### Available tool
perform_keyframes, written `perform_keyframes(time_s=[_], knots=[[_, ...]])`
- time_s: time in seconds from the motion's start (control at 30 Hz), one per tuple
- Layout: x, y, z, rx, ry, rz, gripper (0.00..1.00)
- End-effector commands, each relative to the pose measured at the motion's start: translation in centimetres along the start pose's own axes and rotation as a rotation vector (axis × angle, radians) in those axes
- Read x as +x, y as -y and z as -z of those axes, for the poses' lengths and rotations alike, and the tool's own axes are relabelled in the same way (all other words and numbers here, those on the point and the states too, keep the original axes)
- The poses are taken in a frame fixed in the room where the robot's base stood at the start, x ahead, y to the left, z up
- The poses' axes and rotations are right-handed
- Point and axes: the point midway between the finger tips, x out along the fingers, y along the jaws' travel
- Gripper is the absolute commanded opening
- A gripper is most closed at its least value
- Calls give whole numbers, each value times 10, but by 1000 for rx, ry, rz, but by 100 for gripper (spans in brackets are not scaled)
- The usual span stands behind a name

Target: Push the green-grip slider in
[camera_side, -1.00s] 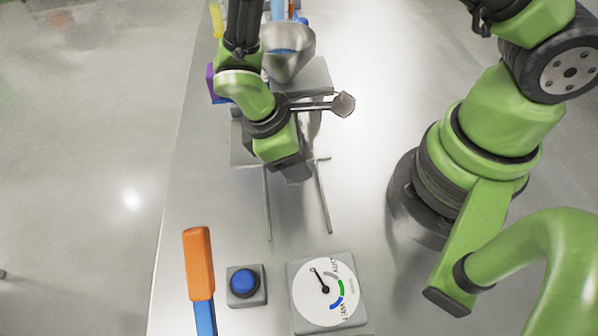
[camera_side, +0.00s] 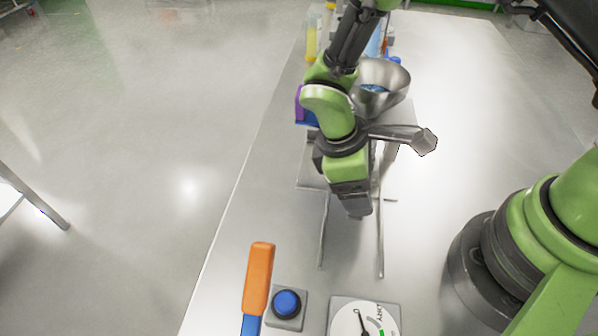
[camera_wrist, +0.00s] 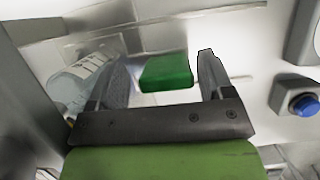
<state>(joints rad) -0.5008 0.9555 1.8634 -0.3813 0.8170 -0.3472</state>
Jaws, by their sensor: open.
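In the wrist view the slider's green grip (camera_wrist: 166,73) shows between the two fingertips of my gripper (camera_wrist: 163,75). The fingers are apart, with a gap on each side of the grip; I cannot tell whether the grip is level with the tips or below them. In the side view my gripper (camera_side: 357,208) points down over the bench between two thin metal rails (camera_side: 324,232). The green grip is hidden there behind the gripper and wrist.
A steel hopper (camera_side: 388,82) stands behind the wrist. A blue button (camera_side: 287,303), an orange-handled lever (camera_side: 259,277) and a dial gauge (camera_side: 362,320) are at the near end. A clear bottle (camera_wrist: 77,85) shows left in the wrist view. Bench right of the rails is clear.

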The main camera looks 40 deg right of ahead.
Motion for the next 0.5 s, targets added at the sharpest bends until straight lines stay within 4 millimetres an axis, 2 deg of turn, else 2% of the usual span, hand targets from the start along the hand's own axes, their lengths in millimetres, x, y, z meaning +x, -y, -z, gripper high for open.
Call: perform_keyframes(time_s=[0.5], knots=[[-27,1,73,-2,-1,-1,74]])
